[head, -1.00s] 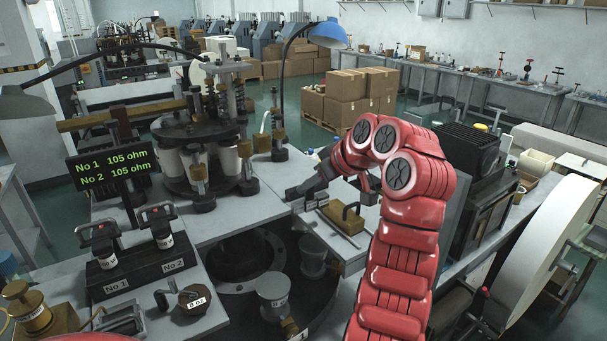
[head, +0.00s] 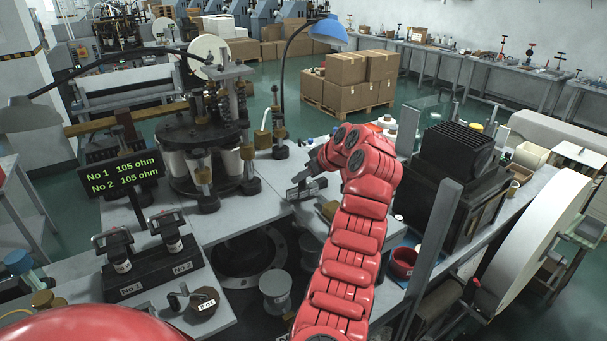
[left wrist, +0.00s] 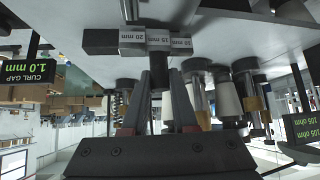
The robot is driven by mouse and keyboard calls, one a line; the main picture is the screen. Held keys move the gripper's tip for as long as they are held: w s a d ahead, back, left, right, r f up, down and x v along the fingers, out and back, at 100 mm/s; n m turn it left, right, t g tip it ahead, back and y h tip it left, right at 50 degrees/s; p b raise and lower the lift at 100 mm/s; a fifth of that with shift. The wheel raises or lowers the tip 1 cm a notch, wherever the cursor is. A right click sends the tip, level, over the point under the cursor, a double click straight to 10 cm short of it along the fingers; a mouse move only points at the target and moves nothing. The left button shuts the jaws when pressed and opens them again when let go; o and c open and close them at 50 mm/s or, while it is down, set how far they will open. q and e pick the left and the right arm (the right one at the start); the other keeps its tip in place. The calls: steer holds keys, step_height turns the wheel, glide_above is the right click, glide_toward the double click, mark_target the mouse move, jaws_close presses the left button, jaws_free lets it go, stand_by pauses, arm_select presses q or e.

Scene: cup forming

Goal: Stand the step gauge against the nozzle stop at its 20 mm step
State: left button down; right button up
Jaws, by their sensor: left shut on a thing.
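The step gauge (left wrist: 131,41) is a grey stepped metal block with faces marked 20 mm, 15 mm and 10 mm. In the left wrist view, which looks upside down, it lies across the tips of my left gripper (left wrist: 158,65), which is shut on it. In the head view the left gripper (head: 318,172) holds the gauge (head: 304,188) over the bench, at the end of the red arm. I cannot tell whether the gauge touches anything. A thin upright rod shows just behind it in the wrist view. I cannot pick out the nozzle stop for sure. My right gripper is out of view.
A round machine with posts (head: 190,140) stands left of the gripper. A resistance display (head: 124,172) and a black two-handled block (head: 150,270) are further left. A dark finned unit (head: 462,158) stands right of my arm.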

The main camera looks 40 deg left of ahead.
arm_select(q)
steer(key=shift+a+f, duration=0.1)
steer(key=shift+f, duration=0.4)
steer(key=shift+f, duration=0.25)
steer(key=c, duration=0.7)
jaws_free()
steer(key=shift+r, duration=0.1)
